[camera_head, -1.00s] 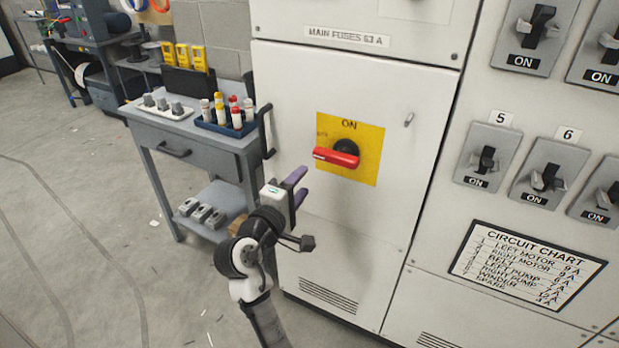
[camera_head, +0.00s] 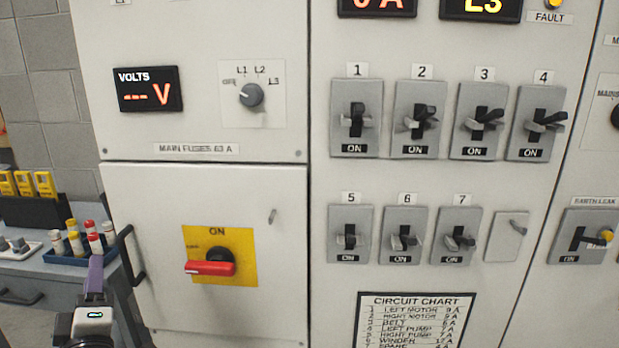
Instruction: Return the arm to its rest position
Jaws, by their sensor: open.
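My gripper (camera_head: 96,285) shows at the lower left of the head view, in front of the bench and left of the cabinet's lower door. One purple finger points up; the rest of the arm is mostly below the frame. The jaws are open and nothing shows between them. The gripper is apart from the red rotary handle (camera_head: 209,268), which lies level on its yellow plate (camera_head: 240,285) under the word ON.
The grey cabinet door (camera_head: 160,215) has a black handle (camera_head: 131,255) at its left edge. A blue tray (camera_head: 70,259) of capped tubes stands on the bench beside it. Numbered switches (camera_head: 357,119) and a circuit chart (camera_head: 415,322) fill the right panel.

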